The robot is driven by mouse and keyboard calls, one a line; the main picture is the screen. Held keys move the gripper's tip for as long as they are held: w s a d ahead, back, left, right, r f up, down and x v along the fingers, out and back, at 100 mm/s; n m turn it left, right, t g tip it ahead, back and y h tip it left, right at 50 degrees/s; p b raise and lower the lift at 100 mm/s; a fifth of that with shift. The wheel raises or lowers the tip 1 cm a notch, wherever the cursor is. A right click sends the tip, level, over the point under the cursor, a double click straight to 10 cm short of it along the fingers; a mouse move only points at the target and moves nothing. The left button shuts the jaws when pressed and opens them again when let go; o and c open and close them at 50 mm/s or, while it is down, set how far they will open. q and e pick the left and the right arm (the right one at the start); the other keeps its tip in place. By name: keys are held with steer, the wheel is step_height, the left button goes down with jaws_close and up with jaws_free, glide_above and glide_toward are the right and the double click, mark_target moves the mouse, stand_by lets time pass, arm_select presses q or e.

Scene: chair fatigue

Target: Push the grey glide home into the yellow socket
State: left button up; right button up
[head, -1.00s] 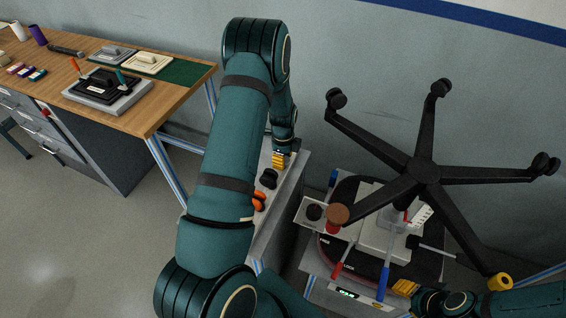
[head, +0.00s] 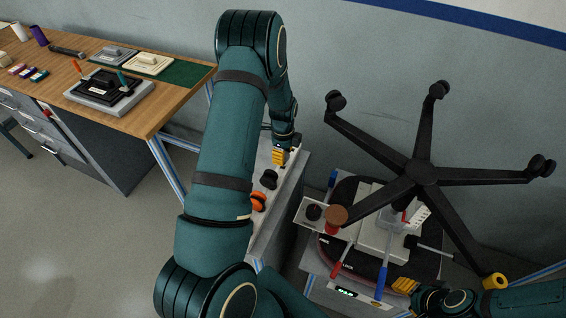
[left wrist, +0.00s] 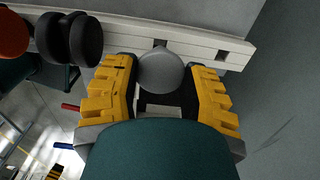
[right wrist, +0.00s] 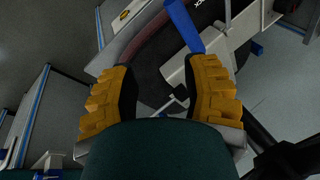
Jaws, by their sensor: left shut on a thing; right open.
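The grey glide (left wrist: 160,72) is a round, smooth disc between the yellow fingers of my left gripper (left wrist: 160,92), which is shut on it. In the left wrist view it is right by the pale slotted rack; I cannot tell if it touches. In the head view my left gripper (head: 279,156) is over the rack and the glide is hidden. The yellow socket (head: 495,281) is at the end of the front-right leg of the upturned black chair base (head: 423,172), far from the left gripper. My right gripper (head: 404,287) is open and empty, left of the socket; its fingers also show in the right wrist view (right wrist: 162,95).
The rack (head: 268,222) holds a black caster (head: 270,180) and an orange one (head: 258,202). The chair base stands over a fixture with red- and blue-handled levers (head: 384,283). A wooden bench (head: 150,115) stands left.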

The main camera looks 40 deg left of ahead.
arm_select(q)
steer(key=shift+r, duration=0.35)
steer(key=shift+r, duration=0.1)
steer(key=shift+r+p, duration=1.15)
steer(key=shift+r, duration=0.7)
